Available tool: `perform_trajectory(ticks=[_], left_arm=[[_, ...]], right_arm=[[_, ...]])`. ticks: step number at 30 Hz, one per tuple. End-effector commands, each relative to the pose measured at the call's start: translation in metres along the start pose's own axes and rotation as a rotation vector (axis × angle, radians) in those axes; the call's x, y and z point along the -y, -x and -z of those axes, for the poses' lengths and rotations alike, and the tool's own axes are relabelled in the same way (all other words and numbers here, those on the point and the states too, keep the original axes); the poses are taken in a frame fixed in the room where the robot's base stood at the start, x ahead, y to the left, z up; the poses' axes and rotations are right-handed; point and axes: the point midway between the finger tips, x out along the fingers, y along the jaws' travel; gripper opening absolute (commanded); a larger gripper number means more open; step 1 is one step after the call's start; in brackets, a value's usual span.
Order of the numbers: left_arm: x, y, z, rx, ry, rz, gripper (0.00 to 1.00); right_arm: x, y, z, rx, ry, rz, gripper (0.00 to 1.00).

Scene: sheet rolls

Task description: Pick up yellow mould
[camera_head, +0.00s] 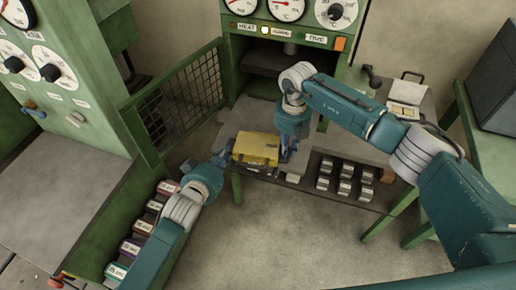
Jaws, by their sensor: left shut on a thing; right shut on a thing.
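The yellow mould (257,147) is a box-like block in the middle of the view, at the front of the grey table below the green press. My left gripper (227,157) is shut on its left side. My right gripper (287,150) comes down from above and is shut on its right side. The fingertips are small and partly hidden by the mould and the wrists. I cannot tell whether the mould rests on the table or is held just above it.
The green press (270,45) with dials stands behind, its mesh gate (185,100) open at left. Several metal blocks (345,178) sit on a shelf at right. Labelled items (130,246) lie in a tray at lower left. The floor (290,235) in front is clear.

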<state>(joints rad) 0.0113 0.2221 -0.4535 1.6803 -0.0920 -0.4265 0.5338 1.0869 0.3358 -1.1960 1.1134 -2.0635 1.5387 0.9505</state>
Motion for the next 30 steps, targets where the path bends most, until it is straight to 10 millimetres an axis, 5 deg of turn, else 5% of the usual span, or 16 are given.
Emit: perform_trajectory(ticks=[21,30], left_arm=[[-0.007,0.017,0.048,-0.011,-0.002,0.002,0.0],[-0.007,0.019,0.051,-0.009,-0.003,0.003,0.0]], right_arm=[[0.003,0.047,-0.002,0.003,-0.004,0.005,0.0],[0.004,0.051,-0.002,0.003,-0.004,0.007,0.0]])
